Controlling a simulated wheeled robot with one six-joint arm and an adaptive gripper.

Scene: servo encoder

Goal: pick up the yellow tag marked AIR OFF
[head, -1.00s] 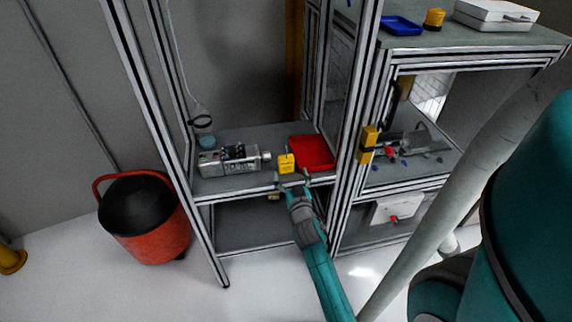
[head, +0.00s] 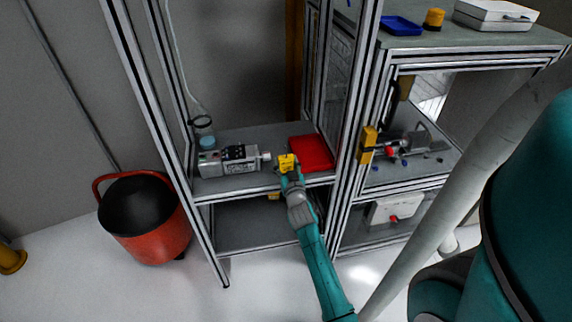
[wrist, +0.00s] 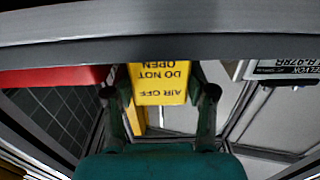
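The yellow tag (head: 286,162) stands at the front edge of the middle shelf, between the servo unit and the red tray. In the wrist view the tag (wrist: 158,82) appears upside down, reading AIR OFF, DO NOT OPEN; its far end is cut off by a grey bar. My gripper (wrist: 160,72) has one finger at each side edge of the tag, and the fingertips appear to touch both edges. In the head view my gripper (head: 289,172) reaches up to the tag from the front. The tag's lower part is hidden there.
A grey servo unit (head: 228,161) lies left of the tag. The red tray (head: 312,153) is close on the right. The shelf's front rail (head: 235,195) runs just below my gripper. Upright frame posts (head: 360,100) stand to the right. A red bin (head: 150,225) is on the floor.

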